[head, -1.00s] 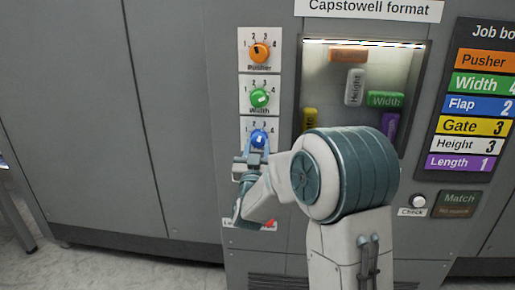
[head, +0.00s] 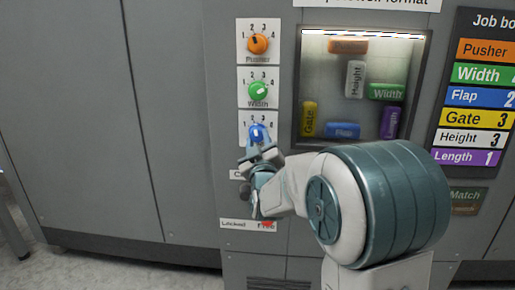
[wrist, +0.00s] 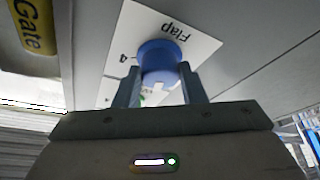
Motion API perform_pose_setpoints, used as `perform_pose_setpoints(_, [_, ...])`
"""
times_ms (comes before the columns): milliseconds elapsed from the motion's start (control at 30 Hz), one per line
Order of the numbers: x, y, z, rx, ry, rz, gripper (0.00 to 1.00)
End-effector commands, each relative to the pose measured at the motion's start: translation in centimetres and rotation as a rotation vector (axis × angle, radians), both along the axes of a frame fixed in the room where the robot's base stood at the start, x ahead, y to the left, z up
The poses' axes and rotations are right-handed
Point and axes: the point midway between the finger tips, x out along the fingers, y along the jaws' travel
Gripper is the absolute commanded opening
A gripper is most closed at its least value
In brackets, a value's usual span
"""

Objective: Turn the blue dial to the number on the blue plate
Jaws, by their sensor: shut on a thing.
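The blue dial (head: 257,133) sits on a white card with small numbers, third down in a column of dials. In the wrist view the blue dial (wrist: 160,55) is between my two fingers, and the card reads "Flap" upside down, with a 4 at its left. My gripper (head: 260,152) is shut on the dial from below; its fingers also show in the wrist view (wrist: 158,78). The blue plate (head: 475,97) on the job board reads "Flap 2". I cannot tell exactly which number the dial points to; my gripper covers part of its card.
An orange dial (head: 258,44) and a green dial (head: 258,91) are above. A lit window (head: 365,35) to the right holds coloured labelled blocks, including a blue one (head: 343,130). My arm covers the panel's lower right. Grey panels at left are clear.

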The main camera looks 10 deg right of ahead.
Motion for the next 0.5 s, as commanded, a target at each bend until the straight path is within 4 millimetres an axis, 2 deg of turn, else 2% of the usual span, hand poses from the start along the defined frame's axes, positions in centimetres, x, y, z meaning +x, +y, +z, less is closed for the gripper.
perform_pose_setpoints(200, [-0.05,-0.09,-0.18,-0.095,0.033,0.000,0.14])
perform_pose_setpoints(500, [-0.04,-0.15,-0.07,-0.143,0.050,0.000,0.14])
